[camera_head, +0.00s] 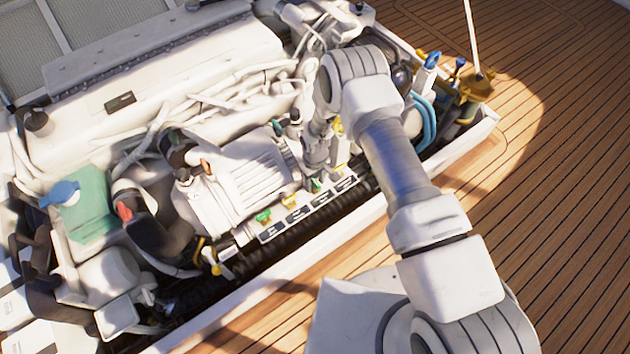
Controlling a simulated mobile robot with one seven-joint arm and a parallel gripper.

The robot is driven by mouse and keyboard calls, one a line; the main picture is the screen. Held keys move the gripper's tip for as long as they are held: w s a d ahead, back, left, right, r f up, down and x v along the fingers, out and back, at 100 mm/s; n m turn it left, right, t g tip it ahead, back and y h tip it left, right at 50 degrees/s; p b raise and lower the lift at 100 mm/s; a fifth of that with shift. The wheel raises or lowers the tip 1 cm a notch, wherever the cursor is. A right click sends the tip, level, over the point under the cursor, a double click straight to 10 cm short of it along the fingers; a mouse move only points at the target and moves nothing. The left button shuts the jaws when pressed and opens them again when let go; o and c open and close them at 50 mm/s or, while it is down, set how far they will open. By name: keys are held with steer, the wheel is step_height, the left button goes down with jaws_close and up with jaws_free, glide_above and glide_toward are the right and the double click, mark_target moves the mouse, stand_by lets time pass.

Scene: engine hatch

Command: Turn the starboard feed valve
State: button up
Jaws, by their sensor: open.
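A row of small valves with coloured handles runs along the front edge of the engine bay. A green handle (263,216) is at the left of the row, with a yellow handle (290,201) to its right. Another green handle (316,186) is further right. Dark label plates (272,233) lie in front of the valves; their text is too small to read, so I cannot tell which is the starboard feed valve. My gripper (317,168) is open and points down close above the right green handle. My wrist and fingers partly hide the right end of the row.
The white engine block (245,185) stands behind the valves, with hoses and cables around it. A black corrugated hose (300,225) runs in front of the labels. The white hatch rim (330,255) borders the bay. Teak deck (570,200) is clear at right.

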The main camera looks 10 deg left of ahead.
mark_target(315, 182)
step_height(315, 182, up, 18)
steer(key=p, duration=0.6)
steer(key=shift+f, duration=0.25)
